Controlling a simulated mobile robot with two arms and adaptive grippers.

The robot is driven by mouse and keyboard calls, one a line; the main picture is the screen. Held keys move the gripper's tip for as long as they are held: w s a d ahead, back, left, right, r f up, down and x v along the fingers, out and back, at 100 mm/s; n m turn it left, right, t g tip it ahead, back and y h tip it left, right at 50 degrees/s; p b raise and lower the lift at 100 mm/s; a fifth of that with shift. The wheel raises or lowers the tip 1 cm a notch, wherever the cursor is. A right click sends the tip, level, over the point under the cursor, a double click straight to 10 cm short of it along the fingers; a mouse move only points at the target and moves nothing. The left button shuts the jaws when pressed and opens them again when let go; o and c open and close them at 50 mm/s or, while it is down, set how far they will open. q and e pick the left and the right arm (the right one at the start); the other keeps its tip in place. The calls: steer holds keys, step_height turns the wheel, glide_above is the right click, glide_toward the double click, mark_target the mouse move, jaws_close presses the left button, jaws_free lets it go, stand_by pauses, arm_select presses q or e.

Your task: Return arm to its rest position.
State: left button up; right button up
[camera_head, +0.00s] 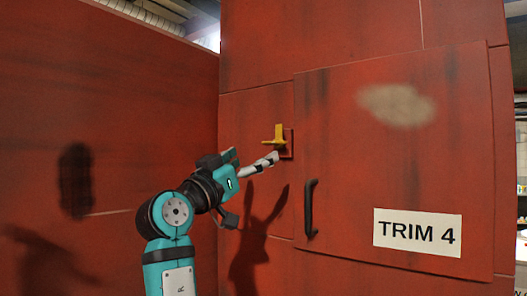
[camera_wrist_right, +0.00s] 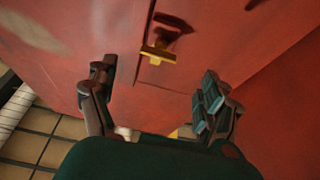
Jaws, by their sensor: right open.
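My right arm rises from the bottom of the head view. Its right gripper (camera_head: 252,164) is open and empty in front of the red cabinet, just below and left of a yellow latch handle (camera_head: 274,136). In the wrist view, the open fingers of my right gripper (camera_wrist_right: 156,98) stand wide apart. The yellow latch handle (camera_wrist_right: 158,53) shows beyond and between them, with a visible gap. My left gripper is in neither view.
A red door (camera_head: 400,160) with a black pull handle (camera_head: 311,208) and a "TRIM 4" label (camera_head: 417,232) stands to the right and looks closed. A red wall (camera_head: 100,110) stands close on the left. Tiled floor (camera_wrist_right: 45,135) shows at the lower left of the wrist view.

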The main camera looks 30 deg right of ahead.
steer(key=shift+v, duration=1.05)
steer(key=shift+d+f, duration=0.1)
